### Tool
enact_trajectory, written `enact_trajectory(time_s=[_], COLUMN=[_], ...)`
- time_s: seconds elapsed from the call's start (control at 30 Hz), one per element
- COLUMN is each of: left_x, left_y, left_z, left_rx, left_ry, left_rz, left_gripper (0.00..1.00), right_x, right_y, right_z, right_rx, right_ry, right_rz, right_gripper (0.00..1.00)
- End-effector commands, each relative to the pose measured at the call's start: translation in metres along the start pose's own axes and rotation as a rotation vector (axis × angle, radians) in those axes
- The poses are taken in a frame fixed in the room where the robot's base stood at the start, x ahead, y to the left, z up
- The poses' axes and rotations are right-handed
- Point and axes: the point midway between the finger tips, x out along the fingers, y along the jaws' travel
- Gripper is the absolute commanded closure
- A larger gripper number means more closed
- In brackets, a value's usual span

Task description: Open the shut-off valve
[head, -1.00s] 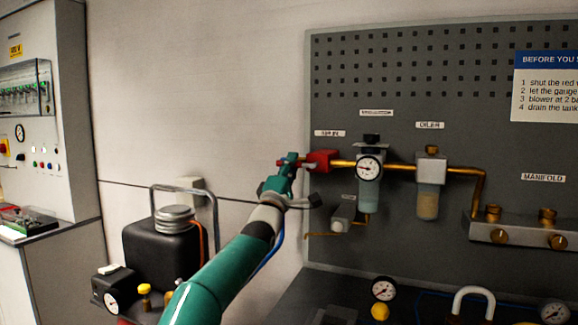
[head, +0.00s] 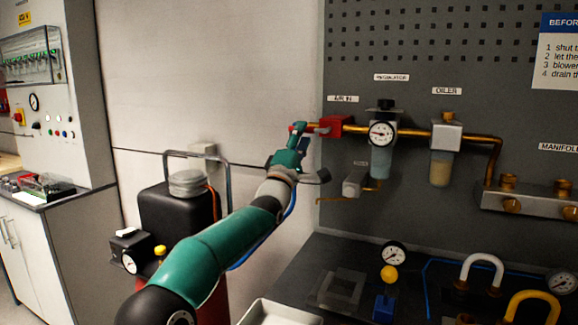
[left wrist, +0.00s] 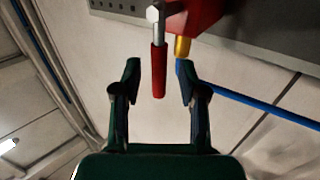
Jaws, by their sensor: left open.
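The red shut-off valve (head: 335,125) sits on the brass pipe under the "AIR IN" label at the left edge of the pegboard. In the left wrist view, its red body (left wrist: 205,12) is at the top, and its red lever handle (left wrist: 158,72) hangs down from a silver bolt. My left gripper (left wrist: 160,80) is open, with one finger on each side of the lever's end and visible gaps between. In the head view, my left gripper (head: 299,132) is at the valve's left end and partly hides the lever. My right gripper is out of view.
Right of the valve are a regulator with a gauge (head: 381,133) and an oiler (head: 443,158). A small grey fitting (head: 354,183) is just below the valve. A black tank (head: 176,215) with a tubular handle stands left of my arm. A bench with gauges and fittings lies below.

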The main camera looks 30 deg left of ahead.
Motion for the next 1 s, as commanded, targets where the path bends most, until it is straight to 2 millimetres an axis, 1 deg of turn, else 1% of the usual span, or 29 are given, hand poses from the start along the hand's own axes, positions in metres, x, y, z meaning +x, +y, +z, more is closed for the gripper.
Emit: enact_trajectory(time_s=[0.4, 0.6, 0.8, 1.0], left_x=[-0.059, -0.083, -0.093, -0.094], left_y=[-0.001, -0.002, -0.003, -0.003], left_z=[0.0, 0.0, 0.0, 0.0], left_rx=[0.001, 0.001, 0.002, 0.001], left_ry=[-0.002, -0.001, -0.001, -0.002], left_rz=[-0.003, -0.004, -0.004, -0.003], left_gripper=[0.58, 0.58, 0.58, 0.58], right_x=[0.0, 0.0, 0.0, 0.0], right_y=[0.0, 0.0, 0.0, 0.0], right_z=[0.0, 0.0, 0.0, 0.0], right_rx=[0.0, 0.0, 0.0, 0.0], right_ry=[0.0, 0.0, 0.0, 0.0], right_rz=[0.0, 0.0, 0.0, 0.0], right_gripper=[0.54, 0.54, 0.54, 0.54])
